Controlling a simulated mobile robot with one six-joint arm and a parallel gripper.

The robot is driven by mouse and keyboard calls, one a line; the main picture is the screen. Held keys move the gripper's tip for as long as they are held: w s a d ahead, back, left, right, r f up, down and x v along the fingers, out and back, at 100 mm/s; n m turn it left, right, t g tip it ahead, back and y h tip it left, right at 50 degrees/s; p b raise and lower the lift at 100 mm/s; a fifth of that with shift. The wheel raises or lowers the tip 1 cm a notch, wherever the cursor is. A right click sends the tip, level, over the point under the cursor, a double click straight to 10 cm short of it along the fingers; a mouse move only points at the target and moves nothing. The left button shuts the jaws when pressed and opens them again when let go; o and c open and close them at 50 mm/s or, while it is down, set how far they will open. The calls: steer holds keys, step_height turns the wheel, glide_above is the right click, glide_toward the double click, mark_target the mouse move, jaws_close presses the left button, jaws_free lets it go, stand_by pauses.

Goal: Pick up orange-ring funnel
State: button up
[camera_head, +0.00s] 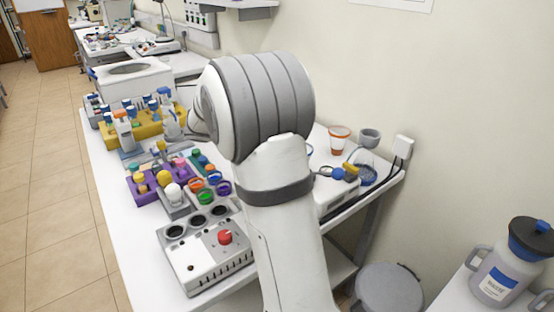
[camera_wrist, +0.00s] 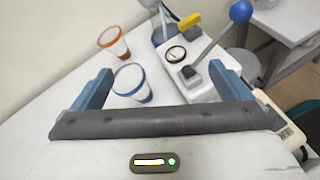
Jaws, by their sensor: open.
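The orange-ring funnel (camera_wrist: 114,43) is a white tapered cup with an orange rim. It stands on the white table in the wrist view, beyond my left finger. In the head view it shows right of my arm (camera_head: 339,140). A similar blue-ring funnel (camera_wrist: 132,83) stands nearer, between my fingers in the picture; in the head view my arm mostly hides it. My gripper (camera_wrist: 163,86) is open with nothing held, its two blue fingers wide apart. In the head view the gripper is hidden by my arm.
A white device with a gauge (camera_wrist: 176,54) and a blue-knobbed lever (camera_wrist: 240,12) stands right of the funnels. The wall is close behind. A purple rack (camera_head: 146,196), a yellow rack (camera_head: 149,130) and a control box with a red knob (camera_head: 225,237) are left of my arm.

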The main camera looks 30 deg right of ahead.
steer(key=w+d+f+n+h+b, duration=0.1)
steer(key=w+d+f+n+h, duration=0.1)
steer(key=w, duration=0.2)
steer(key=w+d+f+n+h+b, duration=0.2)
steer(key=w+h, duration=0.1)
steer(key=w, duration=0.2)
step_height(320, 180, down, 7)
steer(key=shift+s+f, duration=0.15)
steer(key=shift+f, duration=0.05)
steer(key=shift+s+d+r, duration=0.1)
steer(key=shift+s+d, duration=0.05)
steer(key=shift+d, duration=0.45)
steer(key=shift+s+d+r, duration=0.1)
steer(key=shift+d, duration=0.45)
steer(key=shift+s+d, duration=0.2)
steer(key=shift+d, duration=1.15)
steer(key=shift+s+d, duration=0.2)
steer(key=shift+d, duration=1.1)
steer(key=c, duration=1.1)
